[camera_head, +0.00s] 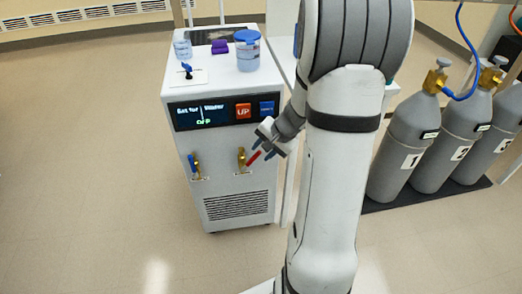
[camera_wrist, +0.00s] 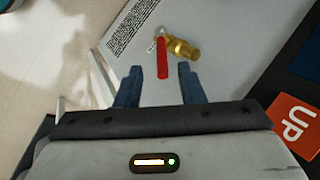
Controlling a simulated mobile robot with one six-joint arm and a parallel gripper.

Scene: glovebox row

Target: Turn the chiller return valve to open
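The chiller (camera_head: 240,188) is a white box with two brass valves on its front. The right valve (camera_head: 241,158) has a red lever (camera_head: 254,159), pointing down and right at a slant from its brass body. The left valve (camera_head: 195,165) has a blue lever (camera_head: 191,162). The small labels are too small to read, so I cannot tell which is the return. My gripper (camera_head: 261,149) is open in front of the red lever. In the wrist view the red lever (camera_wrist: 162,58) appears between the blue fingertips (camera_wrist: 157,72), with visible gaps on both sides.
Above the valves are a display (camera_head: 203,113), a red UP button (camera_head: 243,111) and a blue button (camera_head: 267,109). A blue-lidded jar (camera_head: 248,52) stands on top. Grey gas cylinders (camera_head: 403,142) stand at the right. The floor at the left is clear.

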